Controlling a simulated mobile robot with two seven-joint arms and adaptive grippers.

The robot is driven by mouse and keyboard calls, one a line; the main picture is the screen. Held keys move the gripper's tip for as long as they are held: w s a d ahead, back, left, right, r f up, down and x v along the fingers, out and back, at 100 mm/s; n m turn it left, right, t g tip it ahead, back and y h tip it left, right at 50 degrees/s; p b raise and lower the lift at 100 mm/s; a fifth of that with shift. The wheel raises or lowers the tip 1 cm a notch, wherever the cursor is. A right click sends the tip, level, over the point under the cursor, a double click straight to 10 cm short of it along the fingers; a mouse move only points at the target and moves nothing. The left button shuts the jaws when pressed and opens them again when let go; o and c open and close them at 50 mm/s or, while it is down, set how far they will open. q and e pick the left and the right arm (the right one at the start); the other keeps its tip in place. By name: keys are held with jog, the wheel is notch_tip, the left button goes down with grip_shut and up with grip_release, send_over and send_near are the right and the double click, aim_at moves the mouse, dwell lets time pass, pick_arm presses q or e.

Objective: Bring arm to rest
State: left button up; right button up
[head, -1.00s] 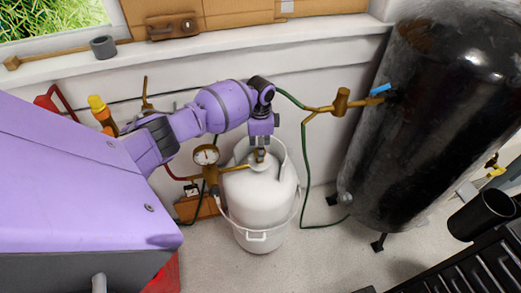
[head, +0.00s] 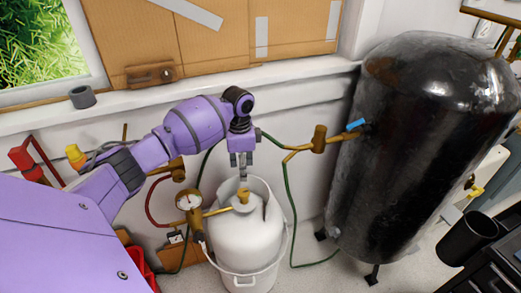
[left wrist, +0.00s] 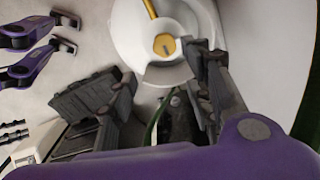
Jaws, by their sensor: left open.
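My left arm comes in from the left in the head view. Its gripper (head: 242,168) points down over the white tank (head: 247,240), just above the brass fitting (head: 243,196) on the tank's top, and looks clear of it. The gripper is open and empty. In the left wrist view, the two dark fingers (left wrist: 165,80) are spread apart, with the white tank top (left wrist: 128,35) and its brass fitting (left wrist: 165,46) beyond them. My right gripper is in neither view.
A pressure gauge (head: 188,200) and brass pipe join the white tank. A large black tank (head: 415,150) stands to the right, with a brass valve (head: 319,138) and green hose between. A grey ring (head: 82,97) lies on the window ledge. Floor shows between the tanks.

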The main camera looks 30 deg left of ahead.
pick_arm(q)
jog(key=s+d+f+n+t+h+p, duration=0.1)
jog(key=s+d+f, duration=0.6)
jog(key=f, duration=0.4)
jog(key=s+d+f+n+t+h+p, duration=0.1)
jog(key=s+d+f+n+t, duration=0.1)
jog(key=s+d+f, duration=0.65)
jog(key=s+d+f+n+t, duration=0.2)
jog(key=s+f+n+t, duration=0.15)
jog(key=s, duration=0.85)
jog(key=s+r+n+t+y+p, duration=0.1)
jog(key=s+r, duration=0.4)
jog(key=s, duration=0.5)
jog(key=n+t, duration=0.1)
jog(key=n, duration=0.1)
jog(key=shift+a+r+n+y, duration=0.2)
jog(key=shift+a+n+y, duration=0.05)
jog(key=shift+n+y, duration=0.1)
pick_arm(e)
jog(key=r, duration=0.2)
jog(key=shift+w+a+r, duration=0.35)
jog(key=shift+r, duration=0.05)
